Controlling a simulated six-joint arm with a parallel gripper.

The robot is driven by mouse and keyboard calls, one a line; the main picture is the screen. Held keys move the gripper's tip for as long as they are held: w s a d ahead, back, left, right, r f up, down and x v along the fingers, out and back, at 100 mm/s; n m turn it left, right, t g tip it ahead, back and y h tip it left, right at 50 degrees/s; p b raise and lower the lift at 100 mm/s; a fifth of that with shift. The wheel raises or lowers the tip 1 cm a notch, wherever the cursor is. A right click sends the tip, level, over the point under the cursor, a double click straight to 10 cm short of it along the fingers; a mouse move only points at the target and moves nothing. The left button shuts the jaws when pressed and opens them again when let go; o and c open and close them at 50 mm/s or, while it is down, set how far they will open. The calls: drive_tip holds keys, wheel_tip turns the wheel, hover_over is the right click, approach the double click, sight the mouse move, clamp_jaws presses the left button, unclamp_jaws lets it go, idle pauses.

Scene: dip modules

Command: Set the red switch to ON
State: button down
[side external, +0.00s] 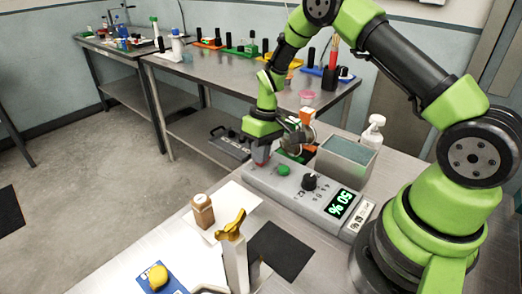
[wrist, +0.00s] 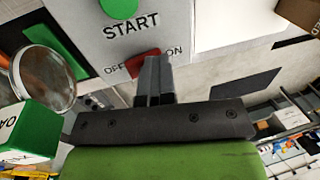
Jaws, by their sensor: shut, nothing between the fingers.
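The red switch (wrist: 137,63) shows in the wrist view between the printed words OFF and ON on a grey control box (wrist: 185,25). My gripper (wrist: 153,62) is shut and empty, with its fingertips right at the switch, covering part of it. I cannot tell whether they touch, or which way the switch is set.
A green START button (wrist: 119,7) sits beside the switch; it also shows in the side view (side external: 284,169). A black knob (side external: 309,182) and a 50 % display (side external: 339,204) are further along. An open grey bin (side external: 345,160) stands behind the box.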

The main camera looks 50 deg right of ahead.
drive_tip(key=shift+d+r, duration=0.1)
drive_tip(key=shift+d, duration=0.75)
wheel_tip(320, 180, up, 14)
drive_tip(key=d, duration=0.2)
drive_tip(key=shift+d, duration=0.3)
